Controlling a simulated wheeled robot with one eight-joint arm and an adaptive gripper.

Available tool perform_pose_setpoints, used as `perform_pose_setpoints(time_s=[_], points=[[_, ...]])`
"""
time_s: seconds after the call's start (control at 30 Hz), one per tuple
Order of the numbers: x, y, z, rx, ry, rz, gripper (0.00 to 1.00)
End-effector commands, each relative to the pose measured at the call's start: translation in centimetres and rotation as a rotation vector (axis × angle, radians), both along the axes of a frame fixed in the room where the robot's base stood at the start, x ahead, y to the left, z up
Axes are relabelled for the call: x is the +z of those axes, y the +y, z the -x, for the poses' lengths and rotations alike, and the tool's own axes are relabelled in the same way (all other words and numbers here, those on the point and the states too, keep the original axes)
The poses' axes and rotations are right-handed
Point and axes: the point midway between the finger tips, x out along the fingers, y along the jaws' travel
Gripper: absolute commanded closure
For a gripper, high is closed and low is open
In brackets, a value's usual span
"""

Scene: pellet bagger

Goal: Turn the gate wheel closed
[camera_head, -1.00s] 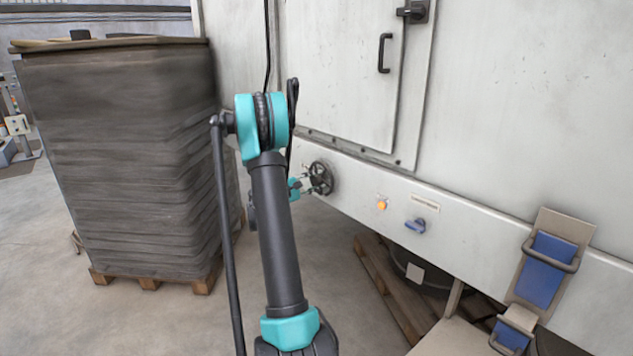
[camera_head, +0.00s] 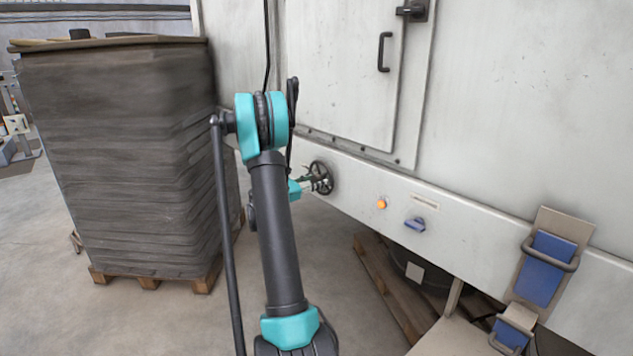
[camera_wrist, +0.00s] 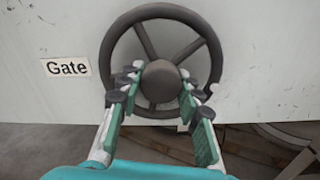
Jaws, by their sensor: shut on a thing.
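The gate wheel (camera_head: 321,178) is a dark spoked handwheel on the white machine's lower panel. In the wrist view the wheel (camera_wrist: 112,45) shows its round rim, spokes and central hub, with a "Gate" label (camera_wrist: 67,67) to its left. My gripper (camera_wrist: 162,90) is at the wheel, with one finger on each side of the hub, shut on the wheel. In the head view my gripper (camera_head: 308,183) reaches the wheel from the left, partly hidden behind my arm. The exact finger contacts are hard to make out.
An orange button (camera_head: 382,203) and a blue knob (camera_head: 415,224) sit on the panel right of the wheel. A tall grey stack (camera_head: 120,160) on a pallet stands at the left. Another pallet (camera_head: 385,290) lies under the machine. Floor between them is clear.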

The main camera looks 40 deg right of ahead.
Motion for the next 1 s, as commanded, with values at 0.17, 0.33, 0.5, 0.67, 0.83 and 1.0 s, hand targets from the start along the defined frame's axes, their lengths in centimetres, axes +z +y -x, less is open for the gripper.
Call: perform_pose_setpoints(time_s=[0.17, 0.33, 0.5, 0.67, 0.83, 1.0], points=[[-0.14, 0.08, 0.08, 0.001, 0.164, 0.010, 1.00], [-0.14, 0.07, 0.16, 0.001, 0.324, 0.023, 1.00], [-0.14, 0.07, 0.24, 0.001, 0.485, 0.034, 1.00], [-0.12, 0.07, 0.31, 0.001, 0.636, 0.046, 1.00], [-0.09, 0.05, 0.39, 0.001, 0.797, 0.059, 1.00], [-0.05, 0.06, 0.45, 0.001, 0.958, 0.072, 1.00]])
